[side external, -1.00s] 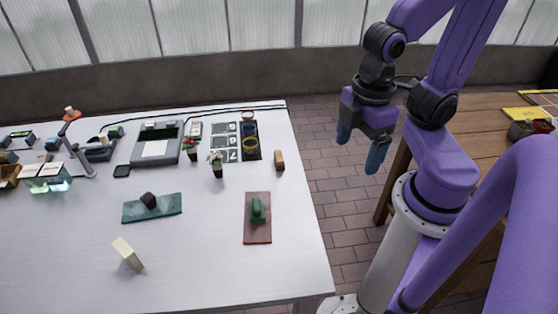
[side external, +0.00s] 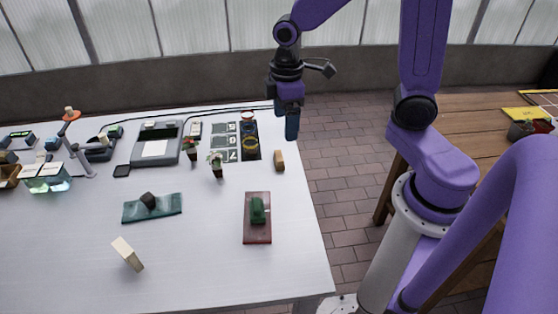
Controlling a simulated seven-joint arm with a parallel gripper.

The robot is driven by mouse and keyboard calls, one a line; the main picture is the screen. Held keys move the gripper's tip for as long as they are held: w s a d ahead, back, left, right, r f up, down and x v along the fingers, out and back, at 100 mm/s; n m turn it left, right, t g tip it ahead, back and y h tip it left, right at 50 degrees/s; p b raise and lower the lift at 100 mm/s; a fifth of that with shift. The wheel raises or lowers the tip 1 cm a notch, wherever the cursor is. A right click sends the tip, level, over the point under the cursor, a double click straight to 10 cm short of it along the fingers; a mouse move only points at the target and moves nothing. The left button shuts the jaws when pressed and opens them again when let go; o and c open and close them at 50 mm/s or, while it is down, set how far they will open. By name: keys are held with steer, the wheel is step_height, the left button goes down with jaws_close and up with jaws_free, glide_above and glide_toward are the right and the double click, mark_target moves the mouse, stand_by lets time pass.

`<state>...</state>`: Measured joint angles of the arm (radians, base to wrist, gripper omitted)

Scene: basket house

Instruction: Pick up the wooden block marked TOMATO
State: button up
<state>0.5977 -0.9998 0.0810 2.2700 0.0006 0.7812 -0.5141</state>
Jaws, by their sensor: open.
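A small tan wooden block (side external: 279,160) stands near the table's right edge. A pale, upright block (side external: 128,254) stands tilted-looking at the front left of the table. No TOMATO marking can be read on either one. My gripper (side external: 292,128) is open and empty, pointing down above and slightly right of the tan block in the picture, apart from it. One finger hides the other from this side.
A green object (side external: 257,209) sits on a reddish board (side external: 257,236). A dark lump (side external: 148,200) sits on a teal mat (side external: 169,207). Two small potted plants (side external: 217,164) (side external: 192,149) stand near a number panel (side external: 226,142). The front middle of the table (side external: 200,265) is clear.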

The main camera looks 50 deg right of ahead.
steer(key=m, duration=0.1)
glide_above(279, 155)
step_height(279, 155, down, 3)
step_height(279, 155, down, 17)
steer(key=shift+f, duration=0.1)
stand_by(0.7)
steer(key=c, duration=1)
